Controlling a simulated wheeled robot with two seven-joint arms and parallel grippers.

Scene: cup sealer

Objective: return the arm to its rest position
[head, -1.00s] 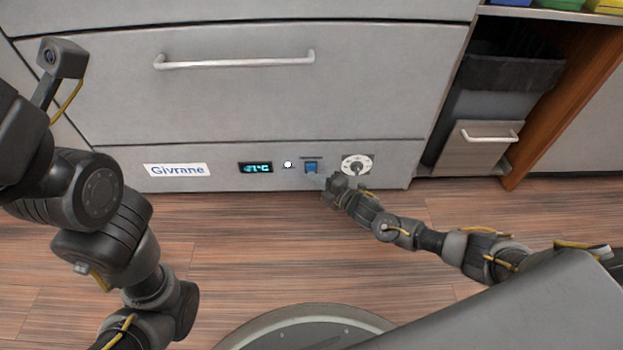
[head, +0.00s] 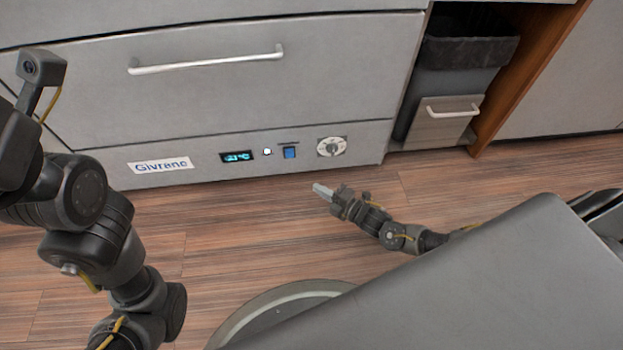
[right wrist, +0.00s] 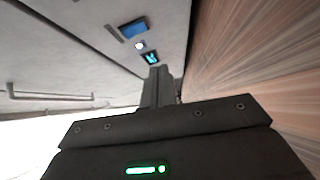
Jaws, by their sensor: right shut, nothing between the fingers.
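My right gripper (head: 322,190) is shut and empty, low over the wood floor, in front of the grey appliance's lower panel and apart from it. In the right wrist view its closed fingers (right wrist: 158,88) point along the panel. My right arm reaches in from the right. My left arm (head: 100,220) stands bent at the left; its gripper is not in the head view. A blue switch (head: 290,153) and a round dial (head: 331,147) are on the panel; the switch also shows in the right wrist view (right wrist: 133,30).
The grey appliance (head: 330,85) has a drawer handle (head: 207,60), a lit display (head: 237,156) and a Givrane label (head: 160,166). A dark-lined bin (head: 455,80) stands in the right bay beside a wooden panel (head: 530,75). The floor (head: 240,230) before the appliance is clear.

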